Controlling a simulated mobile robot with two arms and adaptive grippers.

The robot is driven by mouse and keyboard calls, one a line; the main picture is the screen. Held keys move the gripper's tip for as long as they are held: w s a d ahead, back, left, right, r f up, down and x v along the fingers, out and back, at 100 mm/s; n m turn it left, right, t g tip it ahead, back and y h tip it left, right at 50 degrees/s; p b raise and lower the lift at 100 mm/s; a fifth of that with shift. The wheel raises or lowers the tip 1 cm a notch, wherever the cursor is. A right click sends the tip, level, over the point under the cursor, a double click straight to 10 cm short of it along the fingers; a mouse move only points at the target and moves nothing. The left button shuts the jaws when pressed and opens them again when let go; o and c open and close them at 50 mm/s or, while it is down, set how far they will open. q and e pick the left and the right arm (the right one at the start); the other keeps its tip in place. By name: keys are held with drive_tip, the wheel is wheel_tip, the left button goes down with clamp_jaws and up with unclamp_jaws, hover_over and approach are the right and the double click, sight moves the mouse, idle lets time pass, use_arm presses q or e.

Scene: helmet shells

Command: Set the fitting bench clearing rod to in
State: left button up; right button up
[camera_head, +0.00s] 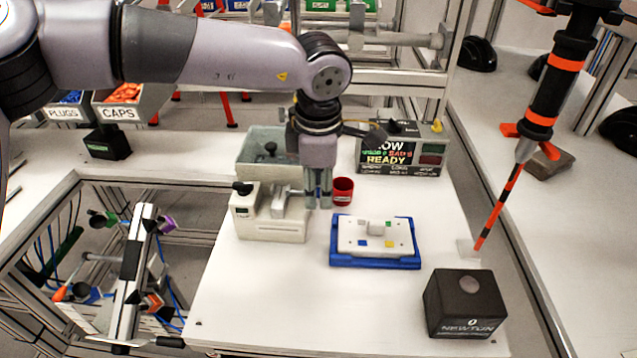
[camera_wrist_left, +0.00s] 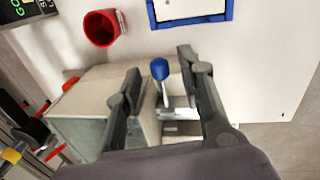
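A beige fitting-bench unit (camera_head: 262,222) stands at the left of the white bench, with a metal slide and a black knob on top. A short metal rod with a blue knob (camera_wrist_left: 160,69) sticks out from its side; I take this for the clearing rod. The rod's inner end is hidden. My left gripper (camera_head: 319,203) points down beside the unit. In the left wrist view its fingers (camera_wrist_left: 162,66) are apart, one on each side of the blue knob, with gaps visible. The knob is mostly hidden behind the fingers in the head view. My right gripper is not in view.
A red cup (camera_head: 343,190) stands close beside the left gripper. A blue-framed tray (camera_head: 375,262) with a white plate lies to the right. A black box (camera_head: 464,305) stands near the front, and an orange-black driver (camera_head: 545,105) hangs at right. A display box (camera_head: 402,152) stands behind.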

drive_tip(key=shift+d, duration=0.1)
use_arm(q)
wheel_tip(320, 180, up, 12)
drive_tip(key=s, duration=0.2)
idle(0.3)
drive_tip(key=shift+d+f, duration=0.1)
